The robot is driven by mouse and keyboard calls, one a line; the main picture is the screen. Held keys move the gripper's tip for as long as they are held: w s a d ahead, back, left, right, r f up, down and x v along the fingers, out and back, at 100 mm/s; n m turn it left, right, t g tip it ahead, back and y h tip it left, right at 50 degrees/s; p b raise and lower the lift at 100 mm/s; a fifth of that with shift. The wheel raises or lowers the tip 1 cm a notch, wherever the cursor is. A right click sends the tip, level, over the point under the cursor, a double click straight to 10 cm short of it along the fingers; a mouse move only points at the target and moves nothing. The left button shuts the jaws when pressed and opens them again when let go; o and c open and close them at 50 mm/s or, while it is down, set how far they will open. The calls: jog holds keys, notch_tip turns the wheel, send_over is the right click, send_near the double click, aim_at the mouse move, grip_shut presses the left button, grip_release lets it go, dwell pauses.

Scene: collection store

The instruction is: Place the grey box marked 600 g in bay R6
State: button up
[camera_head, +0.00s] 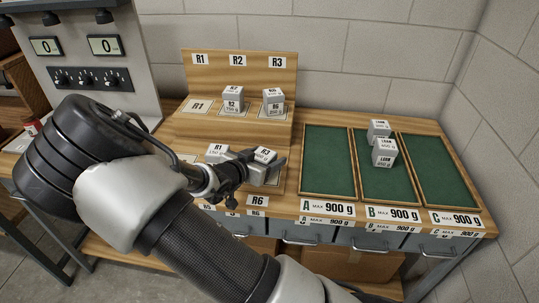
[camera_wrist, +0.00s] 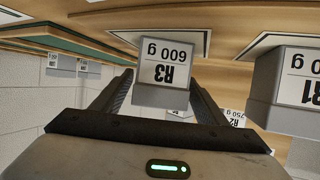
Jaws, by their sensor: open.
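The grey box marked 600 g, also labelled R3 (camera_head: 264,153), stands on the lower step of the wooden rack. In the wrist view this box (camera_wrist: 165,72) appears upside down, between the two fingers. My gripper (camera_head: 260,163) is open around it, with one finger at each side. It also shows in the wrist view (camera_wrist: 163,88). The R6 label (camera_head: 257,201) is on the rack's front edge, just below the box and gripper. My gripper and arm partly cover the lower step, so the surface of bay R6 is mostly hidden.
A box labelled R1 (camera_head: 216,152) stands close left of the gripper. Boxes labelled R2 (camera_head: 233,106) and R6 (camera_head: 273,109) stand on the upper step. Green tray B (camera_head: 372,180) holds two boxes; trays A (camera_head: 328,160) and C (camera_head: 437,170) are empty.

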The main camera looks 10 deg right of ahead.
jog(key=p+v, duration=0.1)
jog(key=v, duration=0.9)
jog(key=shift+d+p, duration=0.1)
jog(key=shift+p, duration=0.2)
